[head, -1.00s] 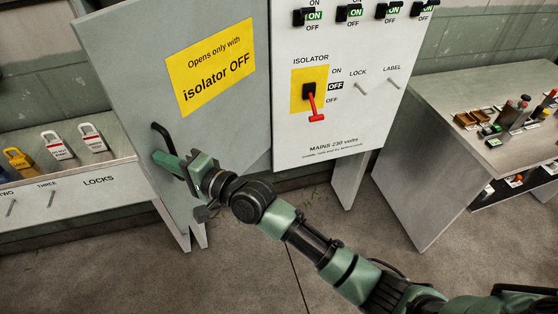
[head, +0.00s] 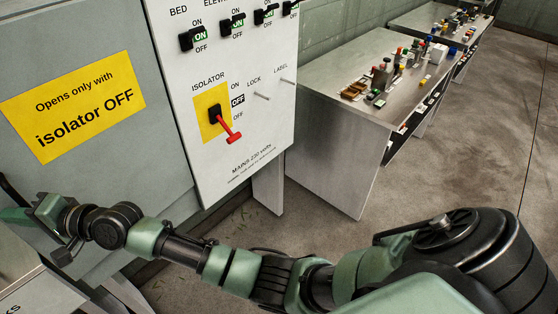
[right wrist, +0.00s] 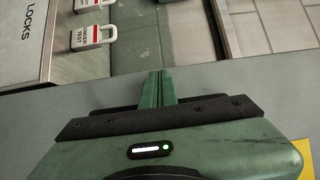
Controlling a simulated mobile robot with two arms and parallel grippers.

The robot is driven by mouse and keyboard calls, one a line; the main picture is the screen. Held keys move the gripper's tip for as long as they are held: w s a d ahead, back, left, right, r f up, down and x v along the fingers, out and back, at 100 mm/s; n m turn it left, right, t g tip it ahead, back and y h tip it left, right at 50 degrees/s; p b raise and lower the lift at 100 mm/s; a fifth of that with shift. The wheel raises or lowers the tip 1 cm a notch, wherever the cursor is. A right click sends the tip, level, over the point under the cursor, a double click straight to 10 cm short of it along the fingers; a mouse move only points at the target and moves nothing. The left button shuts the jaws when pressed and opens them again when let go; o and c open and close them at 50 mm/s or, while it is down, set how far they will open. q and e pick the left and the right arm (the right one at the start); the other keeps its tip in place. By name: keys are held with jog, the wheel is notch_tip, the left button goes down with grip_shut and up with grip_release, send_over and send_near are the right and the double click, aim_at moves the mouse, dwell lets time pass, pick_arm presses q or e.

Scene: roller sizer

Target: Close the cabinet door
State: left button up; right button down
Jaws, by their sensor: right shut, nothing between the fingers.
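The grey cabinet door (head: 95,45) fills the left of the head view and carries a yellow "Opens only with isolator OFF" sign (head: 75,105). Its black handle (head: 9,190) shows at the left edge, partly cut off. My right gripper (head: 12,214) is beside the handle, close to the door face; whether it touches is unclear. In the right wrist view its green fingers (right wrist: 157,88) are together and empty over the grey door surface (right wrist: 225,85). I cannot tell how far the door stands open. My left gripper is out of view.
The white isolator panel (head: 265,130) with a red lever (head: 229,130) and switches stands right of the door. A workbench (head: 330,85) with small parts is farther right. Padlocks (right wrist: 93,37) hang near the locks shelf (right wrist: 22,45). Floor at right is open.

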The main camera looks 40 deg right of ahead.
jog(key=shift+w+d, duration=0.2)
jog(key=shift+w, duration=0.4)
